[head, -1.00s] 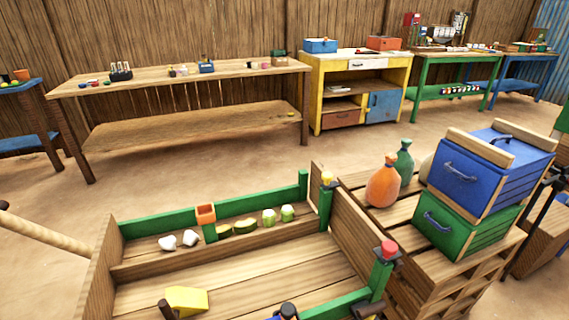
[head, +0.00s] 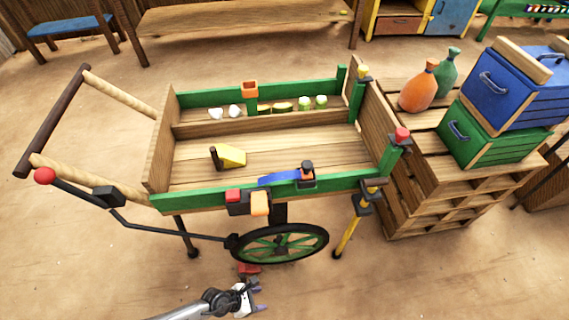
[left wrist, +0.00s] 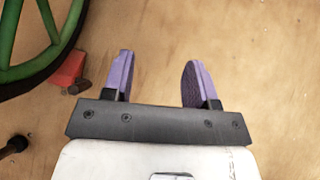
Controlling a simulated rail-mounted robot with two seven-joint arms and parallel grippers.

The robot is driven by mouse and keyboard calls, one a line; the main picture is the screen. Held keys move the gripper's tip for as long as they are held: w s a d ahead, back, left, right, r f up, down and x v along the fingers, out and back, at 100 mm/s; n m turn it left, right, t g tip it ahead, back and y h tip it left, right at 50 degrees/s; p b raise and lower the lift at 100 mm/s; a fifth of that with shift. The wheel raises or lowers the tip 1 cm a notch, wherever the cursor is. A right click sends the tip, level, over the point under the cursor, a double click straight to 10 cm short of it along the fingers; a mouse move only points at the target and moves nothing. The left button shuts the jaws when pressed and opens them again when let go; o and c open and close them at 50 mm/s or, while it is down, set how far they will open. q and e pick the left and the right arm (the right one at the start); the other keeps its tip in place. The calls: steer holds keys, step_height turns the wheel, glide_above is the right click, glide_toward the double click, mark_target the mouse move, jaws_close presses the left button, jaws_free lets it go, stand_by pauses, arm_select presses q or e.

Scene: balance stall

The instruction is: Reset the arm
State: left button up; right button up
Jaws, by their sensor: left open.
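My left gripper (head: 258,297) is in the lower middle of the head view, in front of the cart's wheel and low over the sandy floor. In the left wrist view its two purple fingers (left wrist: 160,80) stand apart with nothing between them. The wooden cart (head: 260,157) with green rails fills the middle of the head view. Its green-spoked wheel (head: 302,244) also shows at the upper left of the left wrist view (left wrist: 40,30). A red block (head: 249,269) lies by the wheel, and it shows left of the fingers in the left wrist view (left wrist: 68,71). My right gripper is not in view.
A yellow wedge (head: 232,156) lies in the cart bed. A lever with a red knob (head: 44,176) sticks out at the cart's left. Pallets (head: 440,200) with crates and two bottles stand at the right. The floor at the lower right is clear.

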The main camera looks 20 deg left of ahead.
arm_select(q)
steer(key=w+r+n+t+y+p, duration=0.25)
steer(key=r+n, duration=0.35)
steer(key=r, duration=0.3)
steer(key=w+r+n+t+y+p, duration=0.15)
steer(key=r+n+t+p, duration=0.25)
steer(key=r+n, duration=0.4)
steer(key=w+r+n+t+y+p, duration=0.1)
steer(key=w+r+n+t+p, duration=0.3)
steer(key=r, duration=0.6)
steer(key=s+a+r+n+g+y+p, duration=0.3)
steer(key=a+r+n+y+p, duration=0.15)
steer(key=r+n, duration=0.6)
steer(key=s+r+n+g+h+p, duration=0.3)
steer(key=s+r+n+g+p, duration=0.7)
steer(key=s+r+n, duration=0.45)
step_height(320, 180, up, 36)
steer(key=p, duration=3.6)
steer(key=shift+p, duration=0.4)
steer(key=shift+f+t, duration=0.1)
steer(key=shift+t, duration=0.15)
